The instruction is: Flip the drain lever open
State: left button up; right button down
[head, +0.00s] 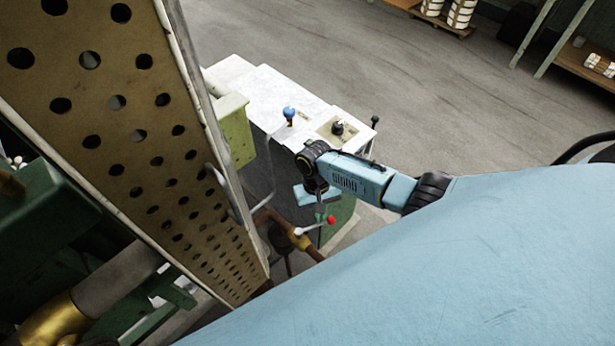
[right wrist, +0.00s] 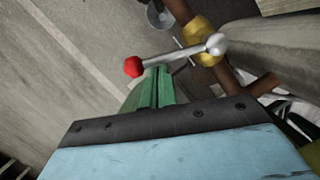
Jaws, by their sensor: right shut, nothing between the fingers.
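The drain lever (head: 315,226) is a silver rod with a red ball knob, on a brass valve (head: 298,239) in a brown pipe. It sticks out across the pipe, its knob to the right in the head view. In the right wrist view the lever (right wrist: 176,55) has its red knob at the left and its silver hub on the brass valve (right wrist: 201,52). My right gripper (head: 320,213) points down close to the lever, beside the knob. Its green fingers (right wrist: 158,76) are shut and empty, their tips near the rod; I cannot tell whether they touch. My left gripper is out of view.
A tall perforated panel (head: 135,135) stands close at the left. Behind my right gripper is a white-topped bench (head: 262,90) with a blue-knobbed control (head: 289,113). Open floor (head: 420,100) lies beyond, with shelving at the top right.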

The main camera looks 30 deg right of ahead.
jog(key=s+m+p, duration=0.2)
jog(key=m+p, duration=0.1)
jog(key=shift+r+y, duration=0.3)
jog(key=shift+y, duration=0.1)
pick_arm(q)
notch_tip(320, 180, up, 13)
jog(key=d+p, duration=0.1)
jog(key=p, duration=0.7)
jog(key=shift+p, duration=0.4)
pick_arm(e)
jog(key=shift+s+a+f+m+t+y, duration=0.1)
jog(key=shift+s+a+m+t+y, duration=0.3)
jog(key=shift+s+m, duration=0.85)
jog(key=shift+s+a+f+m+t+y, duration=0.1)
jog(key=shift+s+a+m+t, duration=0.45)
jog(key=shift+m, duration=1.55)
jog(key=shift+s+a+f+m+t+y, duration=0.15)
jog(key=shift+s+a+m, duration=0.5)
jog(key=shift+m, duration=1)
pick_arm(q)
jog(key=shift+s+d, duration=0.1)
pick_arm(e)
jog(key=shift+r, duration=0.1)
jog(key=shift+d, duration=0.1)
